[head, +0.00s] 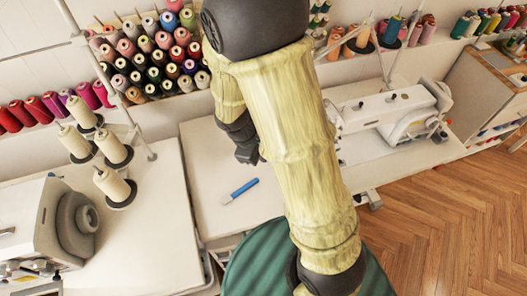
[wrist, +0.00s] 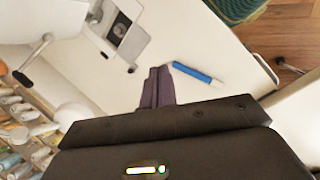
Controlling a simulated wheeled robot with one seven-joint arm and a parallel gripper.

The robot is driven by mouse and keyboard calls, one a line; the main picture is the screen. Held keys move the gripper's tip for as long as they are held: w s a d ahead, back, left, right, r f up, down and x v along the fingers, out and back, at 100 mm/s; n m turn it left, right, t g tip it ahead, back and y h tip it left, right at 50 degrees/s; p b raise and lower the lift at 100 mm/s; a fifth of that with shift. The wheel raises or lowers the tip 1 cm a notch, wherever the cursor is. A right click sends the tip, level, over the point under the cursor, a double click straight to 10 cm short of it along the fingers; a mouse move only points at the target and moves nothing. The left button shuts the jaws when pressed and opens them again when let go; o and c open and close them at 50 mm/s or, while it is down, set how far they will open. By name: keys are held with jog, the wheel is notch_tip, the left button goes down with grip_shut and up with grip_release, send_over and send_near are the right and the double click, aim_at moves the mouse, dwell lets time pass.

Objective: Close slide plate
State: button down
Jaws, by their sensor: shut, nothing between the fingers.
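The white sewing machine (head: 395,115) stands on the table to the right of my arm in the head view. In the wrist view its body (wrist: 55,18) is at the upper left. A pale metal plate area (wrist: 137,47) on its bed lies beside a dark opening (wrist: 121,29) with a round metal part inside. The slide plate seems to be here, but its exact edges are too small to tell. My gripper (wrist: 155,85) is shut and empty over the white table, apart from the machine bed. In the head view my gripper (head: 247,153) is partly hidden by my arm.
A blue pen-like tool (wrist: 192,72) lies on the table near my fingers, also seen in the head view (head: 240,189). Thread spools (wrist: 15,125) line the back. A green stool or chair (head: 255,268) stands in front. A second machine (head: 60,225) is at left.

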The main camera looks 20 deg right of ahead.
jog(key=w+a+f+n+t+h, duration=0.2)
jog(key=w+a+f+n, duration=0.1)
jog(key=n, duration=0.3)
jog(key=w+a+f+n+t+h+b, duration=0.1)
jog(key=w+a+f+n+t+h, duration=0.1)
jog(key=f+n, duration=0.4)
jog(key=shift+w+a+n+h, duration=0.3)
jog(key=shift+w+a+n, duration=0.25)
jog(key=shift+w, duration=0.45)
jog(key=x, duration=0.9)
jog(key=shift+w+d+f, duration=0.1)
jog(key=shift+w+d, duration=0.05)
jog(key=shift+w+d+f, duration=0.25)
jog(key=shift+w+d, duration=0.1)
jog(key=shift+d, duration=0.25)
jog(key=shift+w+d+f, duration=0.25)
jog(key=shift+w+d, duration=0.1)
jog(key=shift+d, duration=0.25)
jog(key=shift+w+d+f, duration=0.25)
jog(key=shift+w+d, duration=0.1)
jog(key=shift+d, duration=0.25)
